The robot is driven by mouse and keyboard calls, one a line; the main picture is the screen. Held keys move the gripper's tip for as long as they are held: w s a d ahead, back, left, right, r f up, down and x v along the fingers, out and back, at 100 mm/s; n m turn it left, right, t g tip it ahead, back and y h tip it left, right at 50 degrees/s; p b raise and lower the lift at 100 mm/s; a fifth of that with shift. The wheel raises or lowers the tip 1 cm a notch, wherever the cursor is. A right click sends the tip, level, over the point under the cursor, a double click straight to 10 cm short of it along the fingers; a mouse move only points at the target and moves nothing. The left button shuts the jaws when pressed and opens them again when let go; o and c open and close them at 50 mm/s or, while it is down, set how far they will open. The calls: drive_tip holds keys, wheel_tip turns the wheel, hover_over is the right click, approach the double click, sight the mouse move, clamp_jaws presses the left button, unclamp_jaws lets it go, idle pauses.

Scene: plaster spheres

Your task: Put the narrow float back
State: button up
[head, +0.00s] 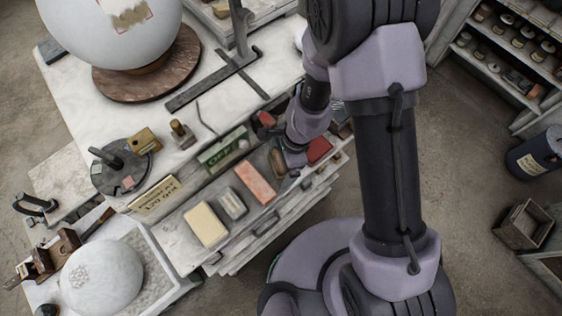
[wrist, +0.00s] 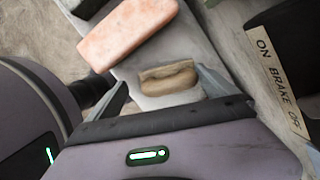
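A small tan-brown piece with a rounded grip, which looks like the narrow float (wrist: 168,80), lies between my fingertips in the wrist view. My gripper (wrist: 163,78) is open around it, with a pale gap at the left finger; the right finger is close to its end, and I cannot tell whether they touch. In the head view my gripper (head: 291,158) is low over the tool ledge (head: 184,243), and my arm hides part of that spot.
A pink block (head: 255,182), a grey block (head: 232,204) and a cream block (head: 207,225) lie left of my gripper. A red-faced piece (head: 319,150) is just right of it. A sign reading "ON BRAKE OFF" (wrist: 277,82) stands at the right in the wrist view.

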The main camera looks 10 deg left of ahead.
drive_tip(key=w+d+r+n+t+p, duration=0.1)
drive_tip(key=d+r+p, duration=0.1)
drive_tip(key=r, duration=0.8)
drive_tip(key=w+d+r+n+t+y+p, duration=0.1)
drive_tip(key=d+r+n+p, duration=0.15)
drive_tip(key=r, duration=0.75)
drive_tip(key=w+d+r+n+t+p, duration=0.1)
drive_tip(key=d+r+p, duration=0.15)
drive_tip(key=r, duration=0.75)
drive_tip(key=s+d+r+n+t+h, duration=0.1)
drive_tip(key=s+d+r+n+t, duration=0.2)
drive_tip(key=s+d+r, duration=0.5)
wheel_tip(320, 180, up, 4)
drive_tip(key=shift+s+d+f+n+t+h, duration=0.1)
drive_tip(key=shift+s+d+n+t+h, duration=0.3)
drive_tip(key=shift+s, duration=0.45)
